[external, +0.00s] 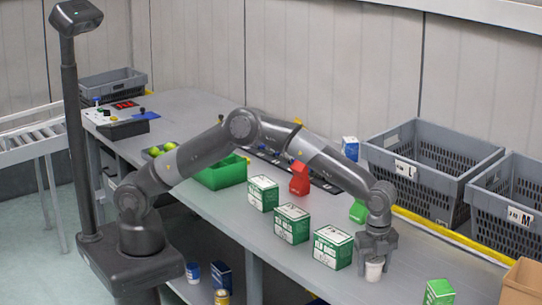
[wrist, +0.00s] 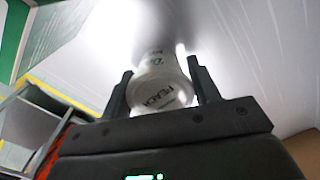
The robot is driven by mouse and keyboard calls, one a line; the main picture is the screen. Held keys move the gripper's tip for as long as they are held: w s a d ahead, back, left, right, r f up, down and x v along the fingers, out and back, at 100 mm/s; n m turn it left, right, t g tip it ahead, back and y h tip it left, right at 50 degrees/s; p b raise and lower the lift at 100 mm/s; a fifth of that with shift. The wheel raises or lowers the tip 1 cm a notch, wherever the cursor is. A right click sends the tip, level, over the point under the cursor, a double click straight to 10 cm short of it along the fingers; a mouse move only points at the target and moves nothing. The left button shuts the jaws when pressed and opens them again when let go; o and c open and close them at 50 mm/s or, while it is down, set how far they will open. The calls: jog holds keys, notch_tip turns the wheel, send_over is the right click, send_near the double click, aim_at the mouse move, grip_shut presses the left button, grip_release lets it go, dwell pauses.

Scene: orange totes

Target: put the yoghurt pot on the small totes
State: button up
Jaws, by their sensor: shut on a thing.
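The yoghurt pot (external: 374,271) is a small white cup at the front right part of the grey table. My gripper (external: 375,256) points down over it and is shut on it. In the wrist view the pot (wrist: 163,88), with dark "PEACH" lettering, sits between the two dark fingers of my gripper (wrist: 160,82). I cannot tell whether its base touches the table. No small totes can be made out for certain. A small green bin (external: 222,174) stands at the table's left.
Green-and-white boxes (external: 333,247) stand in a row just left of my gripper. Another green box (external: 438,292) is at the front right, near a cardboard box (external: 524,280). Grey crates (external: 432,176) line the back right. Bare table (external: 410,262) lies right of the pot.

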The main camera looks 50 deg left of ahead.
aim_at(374, 258)
jog(key=o, duration=1.1)
jog(key=shift+f, duration=0.1)
notch_tip(374, 258, up, 12)
jog(key=shift+r, duration=0.2)
